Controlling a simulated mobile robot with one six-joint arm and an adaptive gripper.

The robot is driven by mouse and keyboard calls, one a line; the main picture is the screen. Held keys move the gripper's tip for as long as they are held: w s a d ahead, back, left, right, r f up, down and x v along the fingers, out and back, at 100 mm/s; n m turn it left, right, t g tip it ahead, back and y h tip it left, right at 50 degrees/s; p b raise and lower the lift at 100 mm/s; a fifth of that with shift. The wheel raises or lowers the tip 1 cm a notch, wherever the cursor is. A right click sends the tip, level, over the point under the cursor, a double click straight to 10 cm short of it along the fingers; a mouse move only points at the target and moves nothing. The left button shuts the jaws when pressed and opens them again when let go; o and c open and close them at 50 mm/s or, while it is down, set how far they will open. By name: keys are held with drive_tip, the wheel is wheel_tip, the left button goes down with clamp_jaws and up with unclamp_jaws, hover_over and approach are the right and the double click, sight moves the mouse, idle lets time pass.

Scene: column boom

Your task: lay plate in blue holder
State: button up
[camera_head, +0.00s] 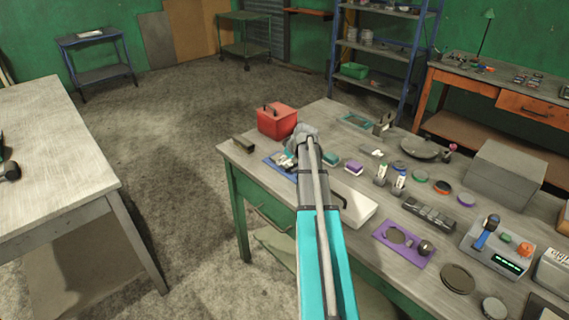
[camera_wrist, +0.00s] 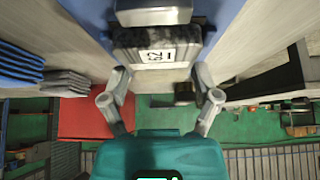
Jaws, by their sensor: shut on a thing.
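My gripper (camera_wrist: 161,78) is shut on a dark speckled block with a white printed label, which I take to be the plate (camera_wrist: 157,53). Its sides lie between the two fingers in the wrist view. A blue surface, likely the blue holder (camera_wrist: 226,18), shows behind and beside the plate there. In the head view the blue holder (camera_head: 273,161) lies flat near the table's far left edge. My gripper (camera_head: 300,140) is just above or beside it. My arm hides the plate and part of the holder there. I cannot tell whether the plate touches the holder.
A red box (camera_head: 277,121) stands just behind the holder, and a small dark green block (camera_head: 243,144) to its left. A white block (camera_head: 352,207), a purple mat (camera_head: 403,243) and several small items crowd the table to the right of my arm.

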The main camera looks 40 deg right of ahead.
drive_tip(key=shift+f, duration=0.1)
idle(0.3)
drive_tip(key=o, duration=1.1)
drive_tip(key=shift+o, duration=0.2)
drive_tip(key=shift+r, duration=0.2)
drive_tip(key=p+v, duration=0.6)
drive_tip(key=shift+s+r, duration=0.15)
drive_tip(key=shift+r, duration=0.15)
drive_tip(key=shift+p+v, duration=2.1)
drive_tip(key=shift+v, duration=0.5)
